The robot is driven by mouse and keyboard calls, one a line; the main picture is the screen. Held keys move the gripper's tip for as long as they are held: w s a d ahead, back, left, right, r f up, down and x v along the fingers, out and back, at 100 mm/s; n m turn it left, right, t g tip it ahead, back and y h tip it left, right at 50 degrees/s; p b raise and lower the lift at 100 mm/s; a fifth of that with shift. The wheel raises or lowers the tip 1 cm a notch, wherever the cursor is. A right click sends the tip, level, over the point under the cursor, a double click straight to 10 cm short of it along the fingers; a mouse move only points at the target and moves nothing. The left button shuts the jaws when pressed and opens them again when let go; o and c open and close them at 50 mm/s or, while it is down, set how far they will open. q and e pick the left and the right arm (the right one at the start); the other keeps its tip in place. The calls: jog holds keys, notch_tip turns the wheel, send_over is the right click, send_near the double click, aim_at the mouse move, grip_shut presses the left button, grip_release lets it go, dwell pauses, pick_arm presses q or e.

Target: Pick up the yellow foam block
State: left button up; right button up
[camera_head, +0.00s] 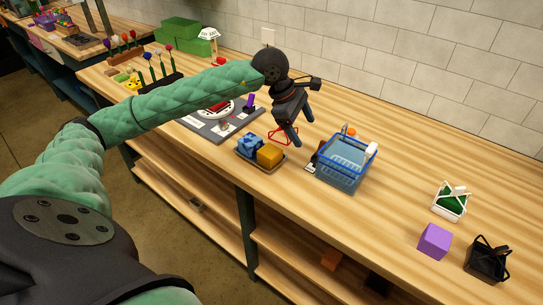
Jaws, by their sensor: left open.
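The yellow foam block (270,154) is an orange-yellow cube. It sits on a small dark tray (265,170) near the front edge of the wooden bench, beside a blue patterned block (249,144). My left gripper (303,131) is open and empty. Its fingers point down, a little behind and to the right of the yellow block, apart from it in the picture. A red wire-like frame (282,136) shows just behind the tray, near the fingers. My right gripper is not in view.
A blue basket (343,163) with items in it stands right of the tray. A purple cube (435,241), a white basket (451,203) and a black basket (487,261) stand farther right. A grey mat (200,129) lies left. The bench (395,190) is clear between the baskets.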

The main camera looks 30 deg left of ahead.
aim_at(270, 150)
pick_arm(q)
jog(key=s+a+g+y, duration=0.1)
jog(key=a, duration=0.1)
jog(key=s+a+f+m+y, duration=0.1)
jog(key=a, duration=0.1)
jog(key=s+a+f+g+y, duration=0.1)
jog(key=s+a+y, duration=0.1)
jog(key=a, duration=0.1)
jog(key=shift+m+g, duration=0.3)
jog(key=shift+s+a+y, duration=0.2)
jog(key=shift+a+y, duration=0.05)
jog(key=shift+y, duration=0.05)
jog(key=shift+f+m, duration=0.25)
jog(key=shift+m, duration=0.15)
jog(key=shift+f+p, duration=0.5)
jog(key=shift+f, duration=0.6)
notch_tip(270, 150, down, 5)
jog(key=p, duration=0.2)
jog(key=shift+w+a+p, duration=0.15)
jog(key=shift+p, duration=0.15)
jog(key=c, duration=1.1)
jog(key=shift+c, duration=0.2)
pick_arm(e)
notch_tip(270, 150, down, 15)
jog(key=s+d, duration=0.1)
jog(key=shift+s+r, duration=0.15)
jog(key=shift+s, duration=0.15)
